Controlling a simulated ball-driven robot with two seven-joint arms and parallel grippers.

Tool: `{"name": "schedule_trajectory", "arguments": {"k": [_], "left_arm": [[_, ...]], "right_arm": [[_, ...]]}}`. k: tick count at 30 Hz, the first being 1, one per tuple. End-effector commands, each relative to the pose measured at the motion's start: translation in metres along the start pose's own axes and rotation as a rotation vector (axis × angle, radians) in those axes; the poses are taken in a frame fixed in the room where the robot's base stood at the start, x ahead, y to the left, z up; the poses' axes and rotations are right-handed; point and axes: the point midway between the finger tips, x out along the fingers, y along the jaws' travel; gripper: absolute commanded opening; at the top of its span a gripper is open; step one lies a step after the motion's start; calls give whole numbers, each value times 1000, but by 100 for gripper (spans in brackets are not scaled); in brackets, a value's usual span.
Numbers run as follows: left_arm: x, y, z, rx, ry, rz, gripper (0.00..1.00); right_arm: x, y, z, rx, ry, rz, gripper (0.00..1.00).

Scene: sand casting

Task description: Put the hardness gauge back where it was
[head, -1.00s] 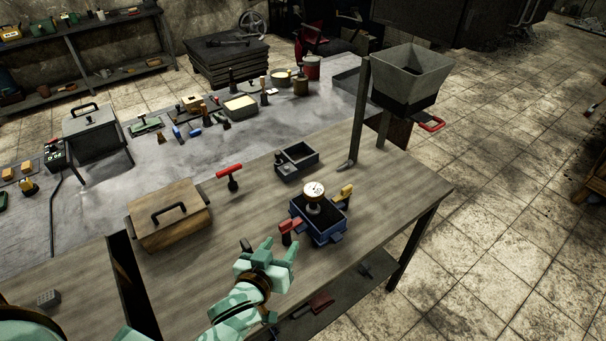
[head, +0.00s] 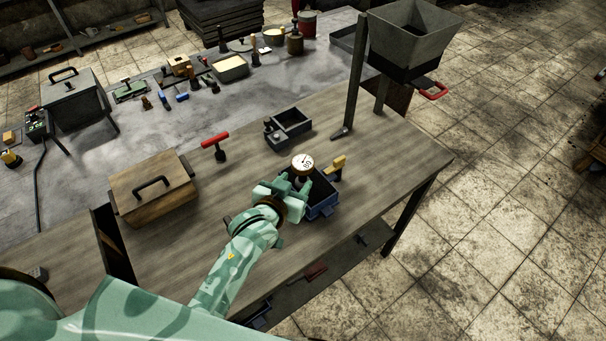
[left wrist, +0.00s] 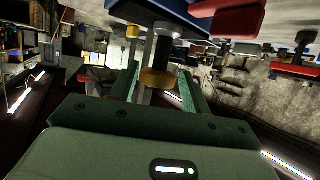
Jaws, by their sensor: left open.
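The hardness gauge (head: 303,162) has a round white dial and stands at the blue moulding box (head: 322,211) on the wooden bench. My left gripper (head: 299,186) is open at the gauge, just below its dial in the head view, and covers its lower part. In the left wrist view my left gripper's fingers (left wrist: 158,84) stand apart on either side of a grey post with a brass-coloured end, which looks like the gauge (left wrist: 162,50). I cannot tell whether either finger touches it. The blue box also shows there (left wrist: 176,9). My right gripper is not in view.
A small dark open box (head: 291,124), a red-handled tool (head: 215,142) and a wooden box with a black handle (head: 153,189) are on the bench (head: 390,170). A hopper (head: 410,40) stands behind. Right of the box is clear.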

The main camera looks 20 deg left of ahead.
Motion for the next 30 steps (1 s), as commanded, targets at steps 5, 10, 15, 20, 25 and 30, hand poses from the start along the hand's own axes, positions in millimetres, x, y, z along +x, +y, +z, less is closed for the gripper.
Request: {"name": "schedule_trajectory", "arguments": {"k": [5,10,15,20,25,30], "left_arm": [[17,0,0,-1,0,0,47],[41,-2,-1,1,1,0,47],[65,-2,-1,-2,1,0,47],[69,-2,-2,-2,0,0,47],[68,-2,-2,-2,0,0,33],[68,-2,-2,-2,1,0,0]], "right_arm": [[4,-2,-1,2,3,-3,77],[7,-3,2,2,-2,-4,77],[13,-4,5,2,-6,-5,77],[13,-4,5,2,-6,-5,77],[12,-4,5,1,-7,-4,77],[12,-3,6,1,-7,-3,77]]}}
